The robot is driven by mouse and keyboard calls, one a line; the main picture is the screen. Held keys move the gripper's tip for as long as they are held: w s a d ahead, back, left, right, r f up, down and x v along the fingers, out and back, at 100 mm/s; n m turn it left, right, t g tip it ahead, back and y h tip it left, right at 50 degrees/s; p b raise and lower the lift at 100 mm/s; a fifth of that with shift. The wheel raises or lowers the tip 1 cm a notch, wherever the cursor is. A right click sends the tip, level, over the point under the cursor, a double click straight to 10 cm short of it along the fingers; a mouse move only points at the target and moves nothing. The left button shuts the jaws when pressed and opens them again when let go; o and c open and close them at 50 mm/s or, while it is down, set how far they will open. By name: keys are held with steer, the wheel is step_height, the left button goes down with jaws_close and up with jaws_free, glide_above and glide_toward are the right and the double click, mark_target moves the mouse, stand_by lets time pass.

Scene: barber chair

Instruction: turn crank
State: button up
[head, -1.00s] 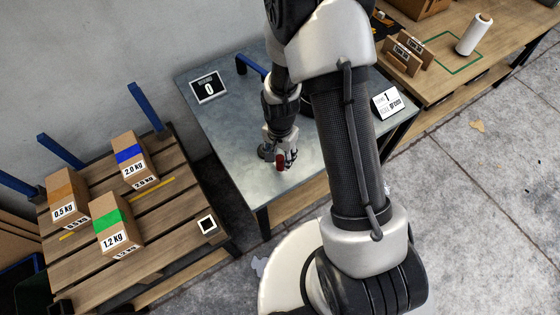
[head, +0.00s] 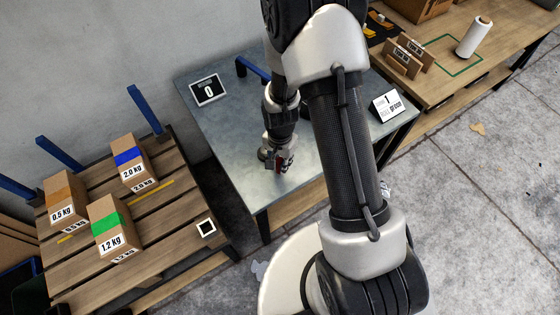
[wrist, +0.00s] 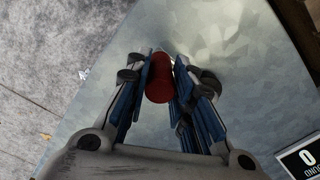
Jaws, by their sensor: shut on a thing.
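The crank's red handle (wrist: 159,78) stands between my gripper's fingers in the wrist view, with the grey metal table top around it. My gripper (wrist: 160,65) is shut on this handle, one blue-lined finger on each side. In the head view my gripper (head: 279,165) is low over the grey table (head: 225,125), and a little of the red handle (head: 278,166) shows between the fingers. The rest of the crank is mostly hidden behind my gripper and arm.
A sign reading 0 (head: 208,91) stands at the table's back left; another sign (head: 386,105) stands at its right. A wooden pallet (head: 165,205) with labelled boxes (head: 115,225) is at left. A wooden bench (head: 450,85) holds a white roll (head: 474,37).

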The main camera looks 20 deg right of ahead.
jaws_close()
steer(key=shift+d, duration=0.1)
